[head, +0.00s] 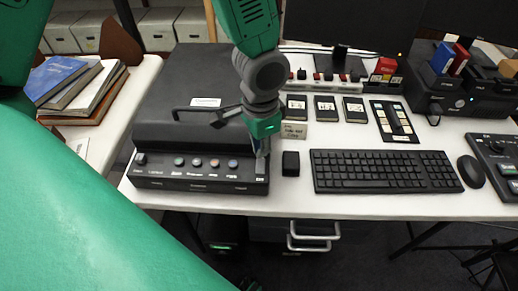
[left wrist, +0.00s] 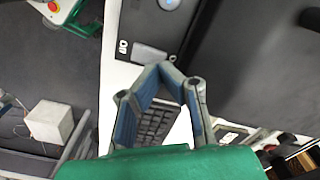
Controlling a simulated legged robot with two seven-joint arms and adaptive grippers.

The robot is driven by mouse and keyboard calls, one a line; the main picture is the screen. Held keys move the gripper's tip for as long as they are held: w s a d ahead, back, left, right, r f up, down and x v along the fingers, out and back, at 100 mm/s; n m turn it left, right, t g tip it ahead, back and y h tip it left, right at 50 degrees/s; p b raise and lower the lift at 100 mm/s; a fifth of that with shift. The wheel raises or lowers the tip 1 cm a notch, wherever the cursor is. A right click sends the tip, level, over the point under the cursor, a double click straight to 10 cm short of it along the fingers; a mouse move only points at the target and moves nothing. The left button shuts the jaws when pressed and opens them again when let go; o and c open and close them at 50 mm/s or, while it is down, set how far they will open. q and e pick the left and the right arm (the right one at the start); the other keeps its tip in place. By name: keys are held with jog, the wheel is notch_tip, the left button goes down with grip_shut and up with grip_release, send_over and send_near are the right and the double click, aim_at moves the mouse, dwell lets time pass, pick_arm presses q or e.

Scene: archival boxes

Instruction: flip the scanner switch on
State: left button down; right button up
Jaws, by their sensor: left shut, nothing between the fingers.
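The scanner is a black flatbed unit (head: 185,90) at the left of the white desk, with a row of round buttons on its front panel (head: 190,181). Its right end shows in the left wrist view (left wrist: 240,50). There a grey rectangular switch (left wrist: 150,54) sits on the panel beside a small white symbol. My left gripper (head: 262,156) is shut and empty, pointing down at the panel's right end. In the left wrist view its fingertips (left wrist: 160,68) meet just beside the switch; I cannot tell whether they touch it. My right gripper is not in view.
A small black block (head: 290,163) stands just right of the scanner, then a keyboard (head: 382,171) and a mouse (head: 473,171). Cards (head: 325,109) lie behind the keyboard. Books (head: 80,85) are stacked at the left. A strip of desk in front of the keyboard is clear.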

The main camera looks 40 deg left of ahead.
aim_at(261, 161)
pick_arm(q)
jog(key=shift+d, duration=0.4)
jog(key=shift+a+f, duration=0.45)
jog(key=shift+f, duration=0.05)
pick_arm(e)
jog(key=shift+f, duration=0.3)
pick_arm(q)
jog(key=shift+d+f+b, duration=0.25)
jog(key=shift+d+b, duration=0.1)
jog(key=shift+b, duration=0.05)
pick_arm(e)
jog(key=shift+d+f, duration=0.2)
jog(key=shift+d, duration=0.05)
pick_arm(q)
jog(key=shift+a+f, duration=0.25)
jog(key=shift+f, duration=0.1)
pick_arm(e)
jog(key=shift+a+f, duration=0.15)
